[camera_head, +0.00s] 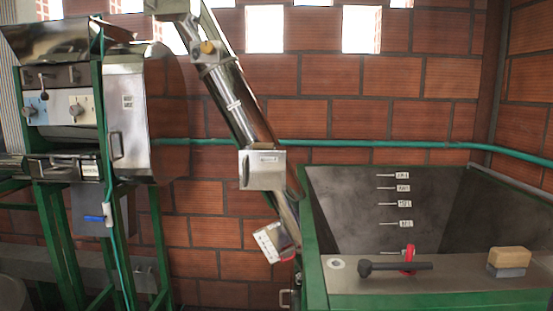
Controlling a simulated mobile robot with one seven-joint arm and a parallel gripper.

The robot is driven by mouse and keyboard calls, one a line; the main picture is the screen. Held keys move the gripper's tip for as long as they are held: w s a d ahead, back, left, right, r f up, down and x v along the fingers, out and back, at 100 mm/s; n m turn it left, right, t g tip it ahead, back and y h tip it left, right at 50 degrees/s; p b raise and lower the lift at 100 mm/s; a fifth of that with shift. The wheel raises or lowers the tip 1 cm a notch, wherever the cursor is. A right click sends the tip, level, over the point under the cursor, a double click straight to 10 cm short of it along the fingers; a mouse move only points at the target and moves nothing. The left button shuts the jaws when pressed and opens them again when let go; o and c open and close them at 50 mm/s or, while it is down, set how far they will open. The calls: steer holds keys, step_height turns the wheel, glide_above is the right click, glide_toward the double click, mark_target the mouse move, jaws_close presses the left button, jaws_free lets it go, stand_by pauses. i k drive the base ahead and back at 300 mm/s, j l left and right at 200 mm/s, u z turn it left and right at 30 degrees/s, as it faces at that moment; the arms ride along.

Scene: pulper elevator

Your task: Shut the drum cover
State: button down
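The pulper (65,110) stands at the left on a green frame. A shiny metal cover (128,110) with a small label and an upright handle (117,145) is on its right side, and looks like the drum cover. Its curved right part mirrors or matches the brick colour, so I cannot tell whether that is cover or drum. I cannot tell for certain how far the cover stands open. My gripper is not in view.
A slanted elevator tube (235,105) with a metal box (262,170) stands right of the pulper. A green-rimmed tank (350,210) fills the right, with a brush (509,262) and a black-handled tool (395,266) on its front ledge. A green pipe (400,143) runs along the brick wall.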

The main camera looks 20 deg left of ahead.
mark_target(51, 154)
steer(key=j+u, duration=0.2)
steer(key=u, duration=0.9)
steer(key=i+j, duration=1.15)
steer(key=j, duration=0.3)
